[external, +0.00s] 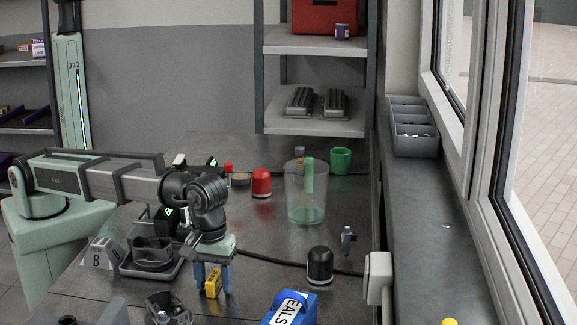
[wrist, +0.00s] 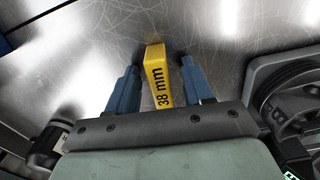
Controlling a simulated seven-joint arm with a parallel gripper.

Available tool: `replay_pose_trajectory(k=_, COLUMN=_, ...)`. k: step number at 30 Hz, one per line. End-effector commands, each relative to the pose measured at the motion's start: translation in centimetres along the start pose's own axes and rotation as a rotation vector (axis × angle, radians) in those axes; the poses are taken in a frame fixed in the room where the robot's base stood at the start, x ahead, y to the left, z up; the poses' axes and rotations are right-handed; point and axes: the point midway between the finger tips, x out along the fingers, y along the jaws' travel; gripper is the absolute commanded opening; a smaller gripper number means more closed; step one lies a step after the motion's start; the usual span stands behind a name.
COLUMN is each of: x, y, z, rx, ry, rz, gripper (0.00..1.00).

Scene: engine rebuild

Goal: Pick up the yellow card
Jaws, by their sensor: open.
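The yellow card (wrist: 158,76) is a small yellow piece marked "38 mm" standing on the metal bench. In the wrist view it lies between the two blue fingers of my gripper (wrist: 160,88), with a gap on each side. In the external view the card (external: 213,283) shows between the fingertips of my gripper (external: 212,284), which points down at the bench. My gripper is open, and I see no contact with the card.
A blue box (external: 291,308) lies close to the right of my gripper, and a black-domed part (external: 320,266) stands behind it. A dark tray (external: 150,272) with a part and a "B" marker (external: 102,252) are to the left. A clear tumbler (external: 306,200) stands further back.

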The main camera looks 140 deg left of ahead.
Motion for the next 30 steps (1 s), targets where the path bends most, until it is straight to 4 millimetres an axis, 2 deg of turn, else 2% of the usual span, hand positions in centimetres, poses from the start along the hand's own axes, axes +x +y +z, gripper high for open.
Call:
replay_pose_trajectory(k=2, x=-0.03, y=0.01, z=0.00, rx=0.000, ry=0.000, rz=0.000, gripper=0.51)
replay_pose_trajectory(k=18, x=-0.06, y=0.00, z=-0.01, rx=0.000, ry=0.000, rz=0.000, gripper=0.00)
replay_pose_trajectory(k=26, x=-0.12, y=0.01, z=-0.01, rx=0.000, ry=0.000, rz=0.000, gripper=0.00)
replay_pose_trajectory(k=30, x=-0.96, y=0.05, z=0.01, rx=0.000, ry=0.000, rz=0.001, gripper=0.00)
